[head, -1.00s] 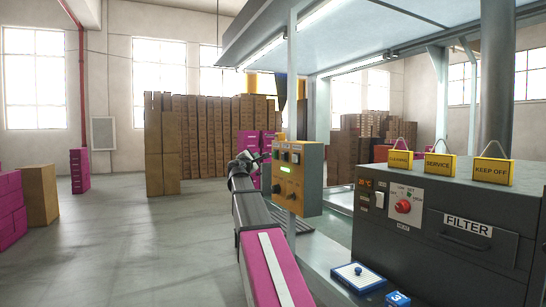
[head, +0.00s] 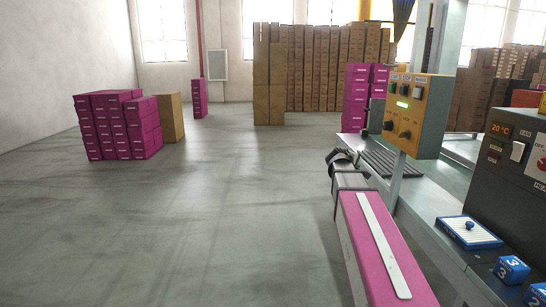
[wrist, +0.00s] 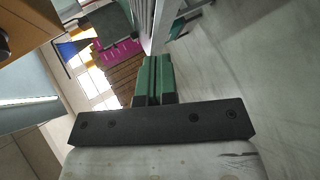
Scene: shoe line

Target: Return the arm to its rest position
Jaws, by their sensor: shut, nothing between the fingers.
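My gripper (wrist: 154,72) shows in the wrist view as two green fingers side by side, closed together beyond a dark crossbar. Nothing is held between them. In the head view my pink arm link with a white strip reaches forward along the left edge of the bench (head: 432,212). The arm's dark far end is near the control box (head: 417,112), to its lower left. The fingers cannot be made out in the head view.
A blue-and-white tray (head: 468,231) and blue numbered cubes (head: 512,269) sit on the bench. A dark machine (head: 505,172) stands at the right. Pink boxes (head: 117,127) are stacked at the left. The grey floor between is clear.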

